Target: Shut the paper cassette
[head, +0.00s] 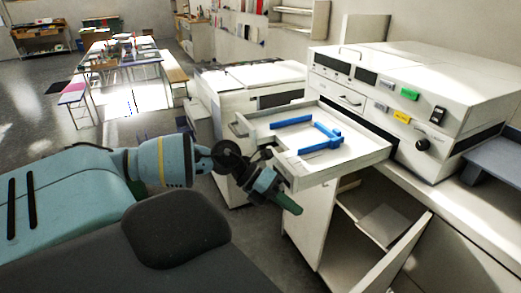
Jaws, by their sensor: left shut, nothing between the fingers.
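The paper cassette (352,165) is a pale tray pulled out of the white machine (462,85). Blue guides (318,142) lie on its floor, and its slot in the machine shows dark behind it. My left gripper (290,206) is shut and empty, just in front of the cassette's near left corner. The picture does not show clearly whether it touches the cassette. My right gripper is not in view.
Below the cassette, a cabinet (310,222) stands with its door (397,262) open. A second white machine (262,77) stands behind, to the left. Tables and benches (125,60) are far back; open floor (35,120) lies left.

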